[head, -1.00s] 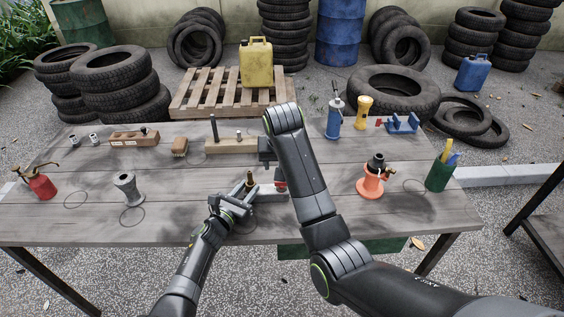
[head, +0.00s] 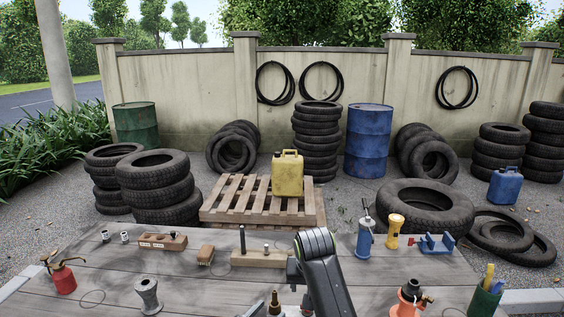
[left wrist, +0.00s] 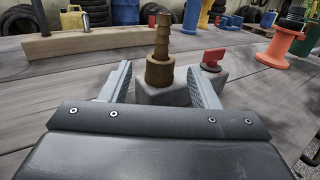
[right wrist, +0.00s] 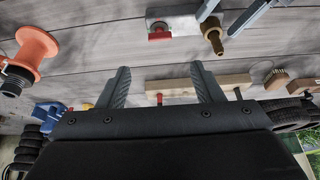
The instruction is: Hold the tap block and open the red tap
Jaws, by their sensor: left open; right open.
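The tap block (left wrist: 165,94) is a small pale grey block with an upright brass barbed fitting (left wrist: 160,52) and a red tap (left wrist: 212,58) on its right. In the left wrist view my left gripper (left wrist: 160,68) is open, a finger on each side of the block; contact cannot be told. My right gripper (right wrist: 160,68) is open and empty. In the right wrist view, which is upside down, the block (right wrist: 180,22), red tap (right wrist: 158,30) and brass fitting (right wrist: 212,36) lie beyond its fingertips. In the head view the brass fitting (head: 275,302) shows at the bottom edge; the red tap cannot be made out.
A wooden bar with pegs (head: 260,259) lies behind the block. An orange spool-shaped part (head: 407,302) and a green cup (head: 484,300) stand to the right. A blue bottle (head: 365,240), yellow torch (head: 394,232) and blue vise (head: 436,245) stand at the back right.

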